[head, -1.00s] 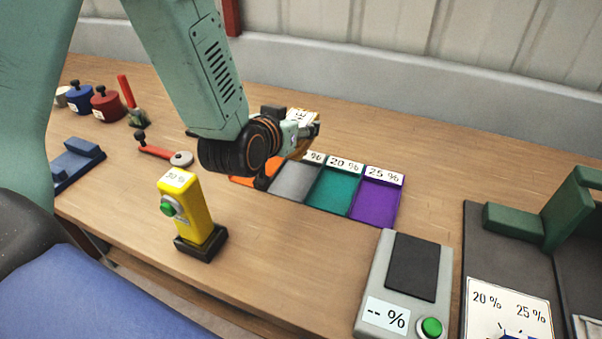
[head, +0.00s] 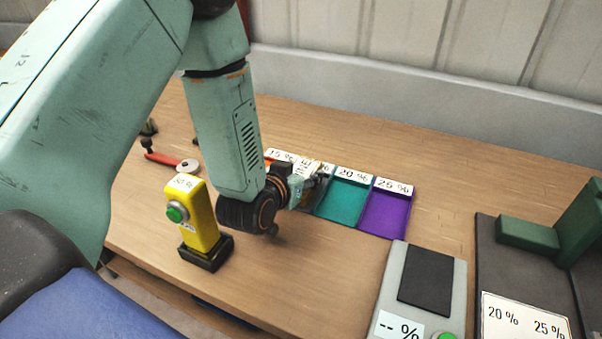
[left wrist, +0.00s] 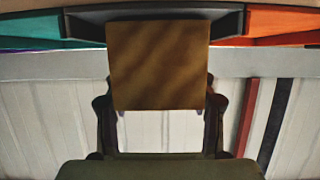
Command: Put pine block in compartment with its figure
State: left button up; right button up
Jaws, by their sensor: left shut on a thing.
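The pine block (left wrist: 158,65) is a brown wooden block between my left gripper's fingers in the left wrist view. My left gripper (head: 318,187) is shut on it, over the grey compartment (left wrist: 90,22) of the row. In the head view the gripper hides most of the block and the grey compartment. The teal compartment (head: 342,203) is marked 20 % and the purple one (head: 385,214) is marked 25 %. The orange compartment (left wrist: 285,22) lies on the grey one's other side. I cannot tell whether the block touches the compartment floor. My right gripper is not in view.
A yellow meter (head: 198,215) with a green button stands in front of my left arm; its figure is hard to read. A grey device (head: 422,285) reading "-- %" is at the right front. Dark panels and a green fixture (head: 530,235) are further right.

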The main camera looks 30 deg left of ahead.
pick_arm(q)
jog(key=shift+w+d, duration=0.2)
jog(key=shift+w, duration=0.1)
jog(key=shift+f, duration=0.15)
jog(key=o, duration=0.8)
jog(key=shift+s, duration=0.1)
jog(key=o, duration=0.4)
jog(key=shift+s+a, duration=0.15)
jog(key=shift+c, duration=0.2)
jog(key=shift+o, duration=0.7)
jog(key=shift+w, duration=0.2)
